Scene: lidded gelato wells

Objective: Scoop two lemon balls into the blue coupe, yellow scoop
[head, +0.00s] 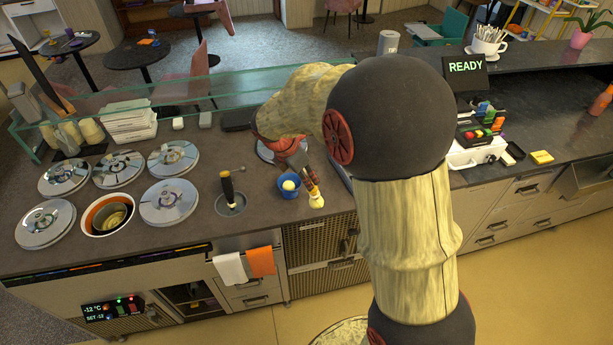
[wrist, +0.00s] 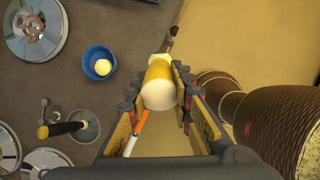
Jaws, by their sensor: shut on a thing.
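The blue coupe (head: 289,194) stands on the counter, and one pale yellow ball (head: 289,185) shows in it. Both also show in the wrist view, the coupe (wrist: 91,54) left of my fingers and the ball (wrist: 103,67) inside. My gripper (head: 307,179) is shut on the yellow scoop (head: 313,192), just right of the coupe and apart from it. In the wrist view the scoop's yellow handle (wrist: 159,73) lies between the fingers, its pale rounded end toward the camera. A pale yellow lump shows at the scoop's far end; whether it is a ball is unclear.
An open well with an orange rim (head: 88,222) sits among several wells with metal lids (head: 169,202). A black-handled tool (head: 227,187) stands in a round sink left of the coupe. A glass guard (head: 185,92) runs behind. Orange and white cloths hang at the front edge.

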